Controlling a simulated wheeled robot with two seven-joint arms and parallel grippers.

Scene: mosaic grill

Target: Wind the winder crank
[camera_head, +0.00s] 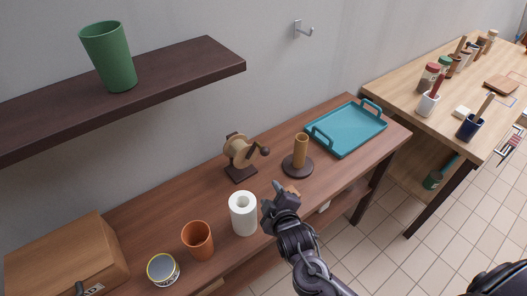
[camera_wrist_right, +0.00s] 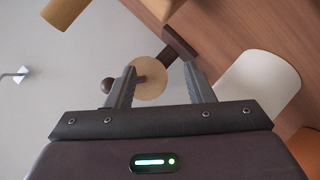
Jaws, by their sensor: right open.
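The winder (camera_head: 240,153) stands on the brown bench, a tan drum on a dark base and upright. Its crank ends in a dark round knob (camera_head: 265,152) on the drum's right side. My right gripper (camera_head: 275,192) is in front of the winder, apart from it. In the right wrist view my right gripper (camera_wrist_right: 161,82) is open, with nothing held. The tan drum (camera_wrist_right: 150,78) shows beyond and between the fingers. The dark knob (camera_wrist_right: 107,86) shows beside the left finger, farther off. My left gripper is not in view.
A white paper roll (camera_head: 243,214) stands close to my right gripper, with an orange cup (camera_head: 198,241) and a can (camera_head: 163,270) to its left. A brown post on a round base (camera_head: 298,166) stands right of the winder. A teal tray (camera_head: 346,130) lies farther right. A dark shelf (camera_head: 190,68) overhangs the left.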

